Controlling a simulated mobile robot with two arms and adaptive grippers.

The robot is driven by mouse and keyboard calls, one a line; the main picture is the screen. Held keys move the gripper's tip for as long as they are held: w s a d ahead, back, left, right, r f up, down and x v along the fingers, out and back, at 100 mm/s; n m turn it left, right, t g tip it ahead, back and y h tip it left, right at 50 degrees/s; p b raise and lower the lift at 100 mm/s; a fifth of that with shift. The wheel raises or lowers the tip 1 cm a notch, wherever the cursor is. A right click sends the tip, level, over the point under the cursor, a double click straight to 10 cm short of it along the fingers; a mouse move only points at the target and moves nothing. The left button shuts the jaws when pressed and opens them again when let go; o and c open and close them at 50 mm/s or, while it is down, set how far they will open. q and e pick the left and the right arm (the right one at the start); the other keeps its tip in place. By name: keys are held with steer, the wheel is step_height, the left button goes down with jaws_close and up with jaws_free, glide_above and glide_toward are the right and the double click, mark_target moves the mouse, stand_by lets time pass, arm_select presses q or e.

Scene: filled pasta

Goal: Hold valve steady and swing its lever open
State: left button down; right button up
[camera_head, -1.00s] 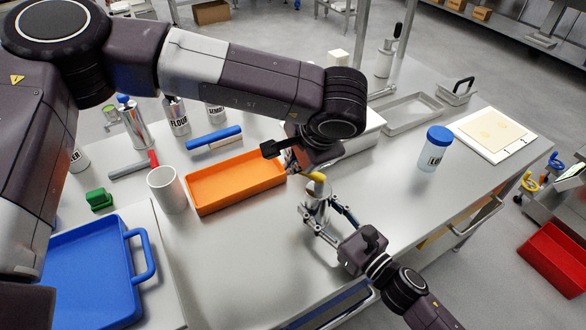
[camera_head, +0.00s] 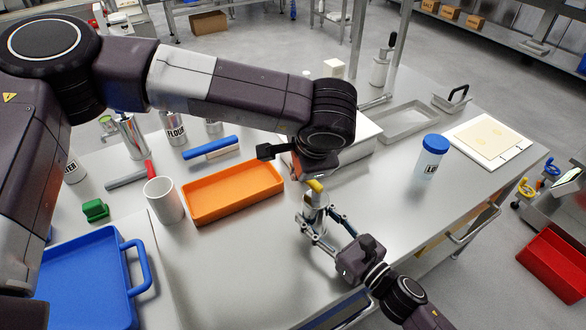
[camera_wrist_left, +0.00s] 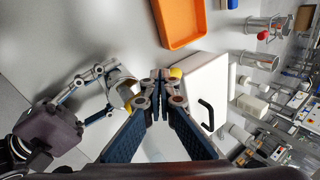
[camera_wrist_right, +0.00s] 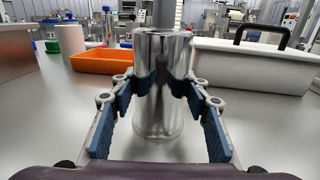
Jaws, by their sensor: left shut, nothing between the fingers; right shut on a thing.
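The valve is a shiny metal cylinder (camera_head: 316,199) standing on the steel table, with a yellow lever (camera_head: 315,185) at its top. My right gripper (camera_wrist_right: 158,85) is shut around the cylinder, one finger on each side. My left gripper (camera_wrist_left: 160,76) is shut and empty, just beyond the valve (camera_wrist_left: 122,88). In the left wrist view, yellow shows on both sides of its fingertips; whether they touch the lever cannot be told. In the head view, my left arm hides most of that gripper.
An orange tray (camera_head: 233,206) lies left of the valve, with a white mug (camera_head: 163,200) beside it. A blue tray (camera_head: 85,300) is at front left. A white lidded container (camera_wrist_left: 205,88) stands close behind my left gripper. A blue-lidded jar (camera_head: 430,160) stands to the right.

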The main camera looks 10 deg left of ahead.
arm_select(q)
steer(key=shift+s+d, duration=0.1)
steer(key=shift+d, duration=0.05)
steer(key=s+a+r, duration=0.2)
steer(key=a+r, duration=0.1)
steer(key=r, duration=0.2)
steer(key=s+a+r, duration=0.3)
steer(key=r, duration=0.3)
steer(key=shift+s, duration=0.3)
steer(key=shift+d, duration=0.1)
